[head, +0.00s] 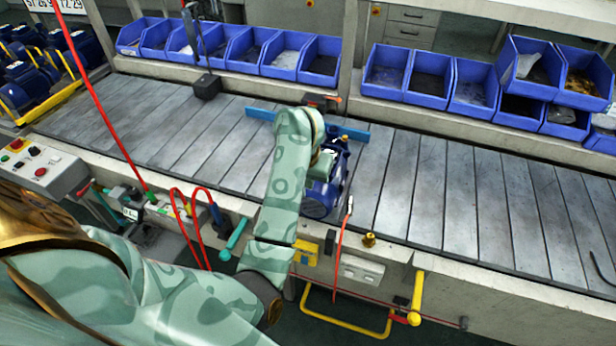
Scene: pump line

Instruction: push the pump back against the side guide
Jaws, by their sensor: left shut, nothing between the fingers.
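The blue pump (325,194) stands on the slatted conveyor near the middle of the head view, partly covered by my left arm. The side guide is a blue bar (262,114) along the far side of the belt. It passes behind my arm, and its right end shows just beyond the pump. My left gripper (326,158) is at the pump's upper part, mostly hidden by my forearm. It is shut with nothing in it; whether it touches the pump I cannot tell. My right gripper is not in view.
Blue bins (430,75) line the far side of the belt. A black block on a post (206,86) hangs over the belt to the left. A red hose (341,243) hangs over the near edge beside the pump.

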